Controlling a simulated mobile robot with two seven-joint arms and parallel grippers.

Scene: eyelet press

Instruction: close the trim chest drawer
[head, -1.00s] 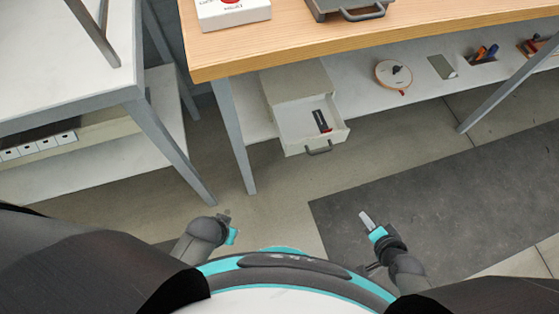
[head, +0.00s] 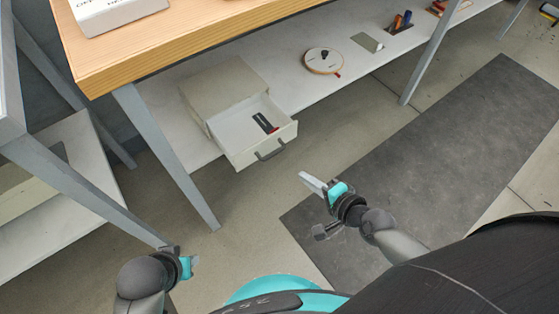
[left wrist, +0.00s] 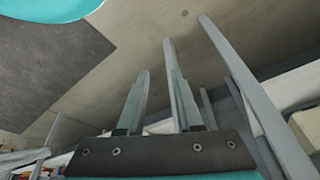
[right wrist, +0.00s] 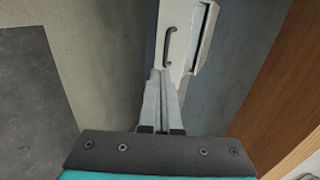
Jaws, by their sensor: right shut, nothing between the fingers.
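The pale trim chest (head: 215,80) sits on the lower shelf under the wooden-topped bench. Its drawer (head: 282,140) is pulled out toward me, with a dark grey handle (head: 271,152) on its front. A black and red tool (head: 265,123) lies inside the drawer. My right gripper (head: 303,178) is shut and empty, in front of the drawer and apart from it. In the right wrist view the drawer front (right wrist: 183,35) and handle lie beyond the fingertips. My left gripper (head: 190,264) is low at the left; its fingers are apart and empty in the left wrist view (left wrist: 157,58).
A bench leg (head: 170,160) stands left of the chest, and another leg (head: 428,60) stands further right. A round pale object (head: 323,60) lies on the shelf right of the chest. A dark mat (head: 430,160) covers the floor at right. The floor before the drawer is clear.

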